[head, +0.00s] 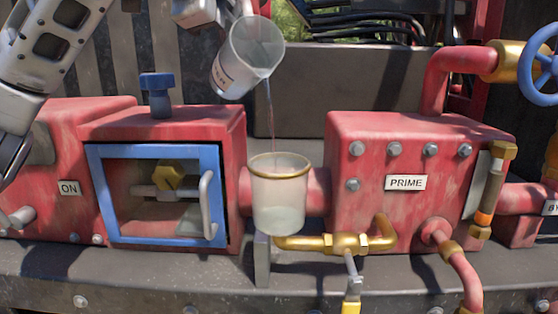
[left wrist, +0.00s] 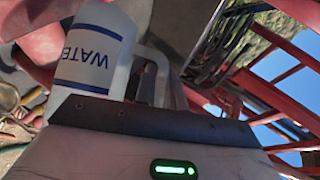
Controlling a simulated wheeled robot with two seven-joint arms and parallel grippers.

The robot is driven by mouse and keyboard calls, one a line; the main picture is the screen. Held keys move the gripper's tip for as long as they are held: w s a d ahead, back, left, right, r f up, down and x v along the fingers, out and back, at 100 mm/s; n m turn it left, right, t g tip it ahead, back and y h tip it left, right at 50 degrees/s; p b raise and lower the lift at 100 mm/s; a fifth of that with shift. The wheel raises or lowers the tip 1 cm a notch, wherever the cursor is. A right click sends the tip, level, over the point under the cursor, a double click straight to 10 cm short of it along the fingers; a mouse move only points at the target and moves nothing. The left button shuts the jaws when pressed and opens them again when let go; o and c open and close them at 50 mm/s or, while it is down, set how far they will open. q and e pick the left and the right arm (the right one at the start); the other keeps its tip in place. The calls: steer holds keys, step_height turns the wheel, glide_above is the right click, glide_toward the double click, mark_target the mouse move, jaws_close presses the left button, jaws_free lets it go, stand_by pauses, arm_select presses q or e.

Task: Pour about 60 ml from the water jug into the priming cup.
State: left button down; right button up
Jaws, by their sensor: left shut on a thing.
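The clear water jug (head: 248,58) is tilted in the air above the cup, its lip pointing down and to the right. A thin stream runs from the lip into the priming cup (head: 278,190), a clear cup with a brass rim. The cup's lower part looks paler, like liquid, but the exact level is hard to read. My left gripper (head: 205,10) is shut on the jug at the top edge; the grip itself is mostly cut off. The left wrist view shows the jug (left wrist: 95,50) with its WATER label and handle. My right gripper is not in view.
A red block marked PRIME (head: 405,150) stands right of the cup, with a brass valve (head: 345,243) below. Left is a red housing with a blue-framed window (head: 155,195) and a blue knob (head: 157,95). A blue handwheel (head: 540,65) is at far right.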

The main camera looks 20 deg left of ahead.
arm_select(q)
steer(key=shift+s+d+r, duration=0.1)
stand_by(0.7)
steer(key=shift+w+a+f+n+g+h, duration=0.45)
steer(key=shift+w+a+n+g+h, duration=0.25)
steer(key=shift+g, duration=0.3)
steer(key=shift+w+f+n+g, duration=0.1)
steer(key=shift+n+g, duration=0.3)
steer(key=shift+g, duration=0.1)
steer(key=shift+w+a+h, duration=0.15)
steer(key=shift+h, duration=0.15)
stand_by(0.8)
steer(key=shift+w+a+n+g, duration=0.1)
steer(key=shift+n+g, duration=0.2)
steer(key=shift+g, duration=0.1)
steer(key=shift+w+a+f+n+g+h, duration=0.15)
steer(key=shift+w+a+n+g+h, duration=0.15)
steer(key=shift+w+g+h, duration=0.15)
steer(key=shift+w+a+f+n+g+h, duration=0.3)
steer(key=shift+w+f+n+g+h, duration=0.1)
steer(key=shift+f+g+h, duration=0.3)
steer(key=shift+w+a+f+n+g+h, duration=0.3)
steer(key=shift+f+n+g+h, duration=0.2)
steer(key=shift+f, duration=0.3)
steer(key=shift+w+a+f+n+g+h, duration=0.3)
steer(key=shift+f+g+h, duration=0.25)
steer(key=shift+f+g, duration=0.15)
